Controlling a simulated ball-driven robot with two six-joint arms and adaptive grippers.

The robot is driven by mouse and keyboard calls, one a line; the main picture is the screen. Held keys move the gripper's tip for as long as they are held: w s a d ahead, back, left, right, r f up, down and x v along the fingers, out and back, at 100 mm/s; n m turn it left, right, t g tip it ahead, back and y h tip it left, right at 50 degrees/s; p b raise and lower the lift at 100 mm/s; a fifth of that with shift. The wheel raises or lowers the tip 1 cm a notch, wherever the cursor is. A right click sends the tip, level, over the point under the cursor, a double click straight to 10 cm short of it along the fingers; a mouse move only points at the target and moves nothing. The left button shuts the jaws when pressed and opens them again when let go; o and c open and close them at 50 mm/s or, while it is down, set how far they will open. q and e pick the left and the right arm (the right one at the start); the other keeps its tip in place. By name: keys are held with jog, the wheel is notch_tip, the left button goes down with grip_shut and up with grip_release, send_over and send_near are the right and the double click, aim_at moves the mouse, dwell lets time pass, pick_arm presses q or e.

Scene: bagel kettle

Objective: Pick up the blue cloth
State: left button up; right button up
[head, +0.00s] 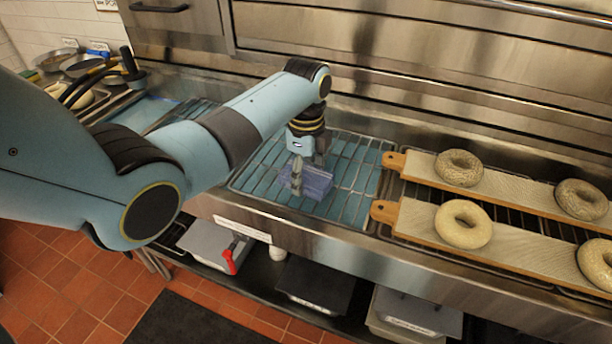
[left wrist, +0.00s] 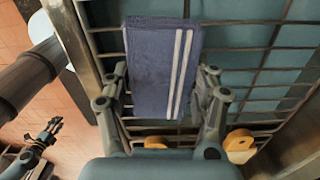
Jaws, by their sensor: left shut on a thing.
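The blue cloth (head: 318,184) is a flat folded piece over the front part of the wire rack. In the left wrist view the cloth (left wrist: 154,70) shows two pale stripes along one side. My left gripper (head: 308,178) points down at it and is shut on it. The fingers (left wrist: 165,98) stand on either side of the cloth. I cannot tell whether the cloth touches the rack or is a little above it. What seems to be my right gripper (left wrist: 42,140) shows small and dark at the lower left of the left wrist view; its jaw state is unclear.
The wire rack (head: 355,175) lies over a blue surface. Two bagel boards, a rear one (head: 510,190) and a front one (head: 500,245), hold several bagels to its right. Bowls (head: 80,65) stand at the far left. A red-handled valve (head: 230,258) sits below the counter edge.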

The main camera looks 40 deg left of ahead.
aim_at(311, 175)
pick_arm(q)
jog(key=r, duration=0.2)
jog(key=d+r, duration=0.1)
jog(key=r, duration=0.1)
jog(key=shift+w+r, duration=0.2)
jog(key=w+d+r+b, duration=0.2)
jog(key=d+r, duration=0.4)
jog(key=d, duration=0.4)
jog(key=shift+w+d+r, duration=0.15)
jog(key=shift+d+r, duration=0.05)
jog(key=o, duration=0.4)
jog(key=shift+c, duration=1.4)
jog(key=shift+f+b, duration=0.15)
jog(key=shift+b, duration=0.15)
